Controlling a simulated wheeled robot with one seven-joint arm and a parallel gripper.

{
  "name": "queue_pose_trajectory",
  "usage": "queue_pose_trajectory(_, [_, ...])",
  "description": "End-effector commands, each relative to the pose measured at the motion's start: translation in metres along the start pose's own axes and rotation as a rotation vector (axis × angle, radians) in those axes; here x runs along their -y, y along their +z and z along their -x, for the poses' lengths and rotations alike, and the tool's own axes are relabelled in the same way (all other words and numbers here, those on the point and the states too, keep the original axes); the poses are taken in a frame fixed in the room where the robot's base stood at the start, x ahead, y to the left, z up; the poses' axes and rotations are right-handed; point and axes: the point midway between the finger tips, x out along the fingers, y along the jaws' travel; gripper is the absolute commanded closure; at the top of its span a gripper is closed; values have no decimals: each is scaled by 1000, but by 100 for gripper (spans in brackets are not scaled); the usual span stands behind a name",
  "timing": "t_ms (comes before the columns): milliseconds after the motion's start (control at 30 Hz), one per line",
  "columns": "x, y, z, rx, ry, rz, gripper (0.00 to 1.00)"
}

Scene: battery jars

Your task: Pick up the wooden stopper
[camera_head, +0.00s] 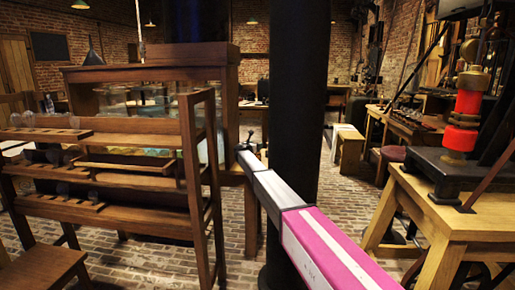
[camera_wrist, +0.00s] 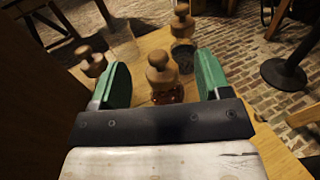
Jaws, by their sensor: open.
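Three wooden stoppers show in the wrist view. One wooden stopper (camera_wrist: 162,74) with a round knob is in the middle, seen between my fingers, and appears to sit on a brown glass jar (camera_wrist: 168,95). A second stopper (camera_wrist: 91,63) is to the left, outside the left finger. A third stopper (camera_wrist: 182,24) is farther back, above a dark glass jar (camera_wrist: 183,56). My gripper (camera_wrist: 164,66) has green fingers spread wide, with a visible gap on each side of the middle stopper. In the head view my gripper (camera_head: 248,148) is small and the stoppers cannot be made out.
The jars stand on a wooden tabletop (camera_wrist: 133,50) above a brick floor. In the head view, a wooden rack (camera_head: 110,185) and a glass-fronted cabinet (camera_head: 150,75) are on the left. A wooden table (camera_head: 430,205) with a red-and-brass apparatus (camera_head: 466,110) is on the right.

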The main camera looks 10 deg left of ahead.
Motion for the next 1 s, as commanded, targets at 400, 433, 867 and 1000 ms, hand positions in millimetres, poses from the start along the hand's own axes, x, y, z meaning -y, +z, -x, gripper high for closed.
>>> queue_pose_trajectory(400, [-3,2,-48,0,0,0,30])
queue_pose_trajectory(433, [-3,2,-49,0,0,0,30])
queue_pose_trajectory(867, [-2,2,-48,0,0,0,83])
queue_pose_trajectory(1000, [-2,2,-48,0,0,0,83])
